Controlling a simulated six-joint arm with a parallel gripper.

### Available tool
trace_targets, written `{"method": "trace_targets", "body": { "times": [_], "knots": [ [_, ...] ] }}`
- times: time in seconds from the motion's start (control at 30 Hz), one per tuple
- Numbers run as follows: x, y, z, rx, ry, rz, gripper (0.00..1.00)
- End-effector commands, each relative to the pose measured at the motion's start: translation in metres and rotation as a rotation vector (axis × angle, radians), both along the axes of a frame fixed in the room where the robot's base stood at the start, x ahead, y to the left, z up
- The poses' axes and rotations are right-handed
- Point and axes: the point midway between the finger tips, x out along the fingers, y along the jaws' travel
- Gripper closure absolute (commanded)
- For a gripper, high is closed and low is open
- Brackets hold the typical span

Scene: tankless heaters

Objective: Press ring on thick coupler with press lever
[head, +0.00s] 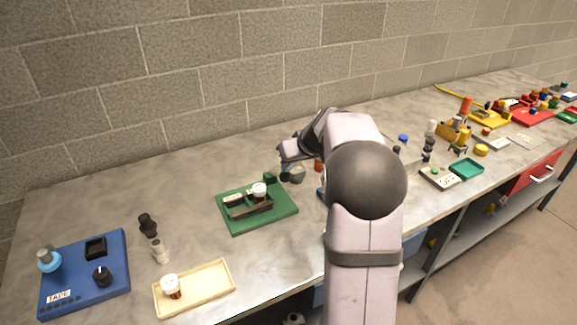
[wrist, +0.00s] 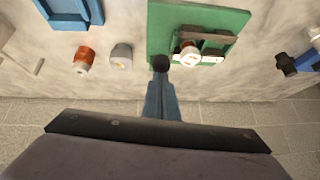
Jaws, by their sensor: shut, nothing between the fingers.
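The green press base (head: 240,221) lies on the bench in the head view, left of my arm. A brown-grey press fixture (head: 250,210) stands on it. A white round coupler (head: 260,189) sits at the fixture; in the wrist view the coupler (wrist: 189,53) shows a reddish band, probably the ring. Dark bars (wrist: 213,39) lie beside it; I cannot tell which is the lever. My gripper (wrist: 161,64) is shut and empty, its dark tip over or beside the green base's edge. In the head view my gripper (head: 284,177) is just right of the base, partly hidden by my wrist.
A grey cylinder (wrist: 121,57) and an orange-red cylinder (wrist: 84,58) stand close to my gripper. A cream tray (head: 215,281) holds a white coupler with a reddish part (head: 170,287). A blue tape board (head: 75,292) is at the far left.

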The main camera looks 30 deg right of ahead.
Motion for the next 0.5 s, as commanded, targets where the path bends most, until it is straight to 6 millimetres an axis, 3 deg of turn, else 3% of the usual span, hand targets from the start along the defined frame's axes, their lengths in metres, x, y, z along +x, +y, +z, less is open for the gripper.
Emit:
{"method": "trace_targets", "body": {
  "times": [0.5],
  "knots": [
    [-0.011, 0.0, -0.024, -0.002, -0.097, -0.001, 1.0]
  ]
}}
